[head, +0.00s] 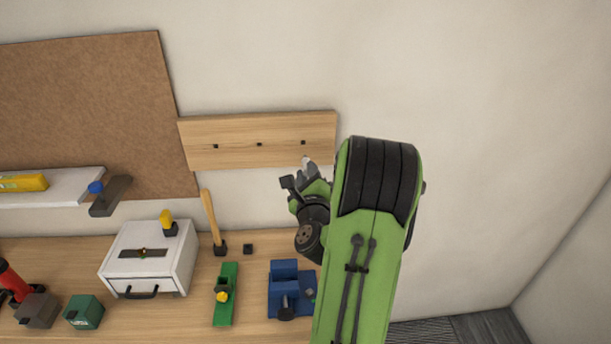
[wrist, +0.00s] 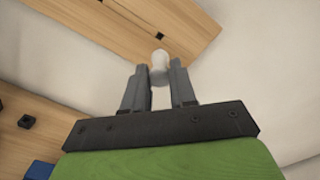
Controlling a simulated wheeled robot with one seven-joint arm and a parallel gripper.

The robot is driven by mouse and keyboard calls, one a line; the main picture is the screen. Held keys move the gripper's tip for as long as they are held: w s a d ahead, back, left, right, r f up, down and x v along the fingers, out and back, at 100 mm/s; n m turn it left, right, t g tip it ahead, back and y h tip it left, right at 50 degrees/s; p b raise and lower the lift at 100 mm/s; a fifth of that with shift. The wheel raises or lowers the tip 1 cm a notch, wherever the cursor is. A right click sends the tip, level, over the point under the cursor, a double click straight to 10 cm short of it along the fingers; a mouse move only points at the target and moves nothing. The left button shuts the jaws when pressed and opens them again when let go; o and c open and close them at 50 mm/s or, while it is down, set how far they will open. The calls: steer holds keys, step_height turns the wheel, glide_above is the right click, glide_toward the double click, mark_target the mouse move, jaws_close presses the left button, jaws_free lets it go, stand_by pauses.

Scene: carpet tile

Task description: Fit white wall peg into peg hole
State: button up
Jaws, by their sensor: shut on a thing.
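The white wall peg (wrist: 160,62) is held between the fingertips of my gripper (wrist: 160,80) in the wrist view. In the head view my gripper (head: 300,178) is just below the right end of the wooden peg board (head: 220,133), and a bit of the white peg (head: 307,162) shows at its tip. The board carries three dark square holes, with the right hole (head: 303,142) a little above the peg. In the wrist view the board (wrist: 130,35) lies beyond the peg, with a hole (wrist: 159,36) just past the peg's end. The peg looks apart from the hole, though the depth gap is hard to judge.
The workbench (head: 180,320) below holds a white drawer box (head: 150,262), a green block (head: 226,300), a blue vise-like object (head: 284,287) and an upright wooden-handled tool (head: 211,217). A shelf (head: 60,187) is at left. The wall right of my arm is bare.

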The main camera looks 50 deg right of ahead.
mark_target(306, 158)
steer(key=shift+a, duration=0.1)
steer(key=p+x, duration=0.4)
steer(key=shift+w+r, duration=0.15)
steer(key=shift+r, duration=0.1)
steer(key=shift+w+d+p, duration=0.4)
steer(key=shift+d+p, duration=0.2)
steer(key=shift+p, duration=0.05)
steer(key=shift+w+d+f, duration=0.1)
steer(key=shift+d+f, duration=0.05)
steer(key=shift+f, duration=0.1)
steer(key=shift+p+x, duration=1.6)
steer(key=shift+p, duration=0.7)
steer(key=o, duration=0.9)
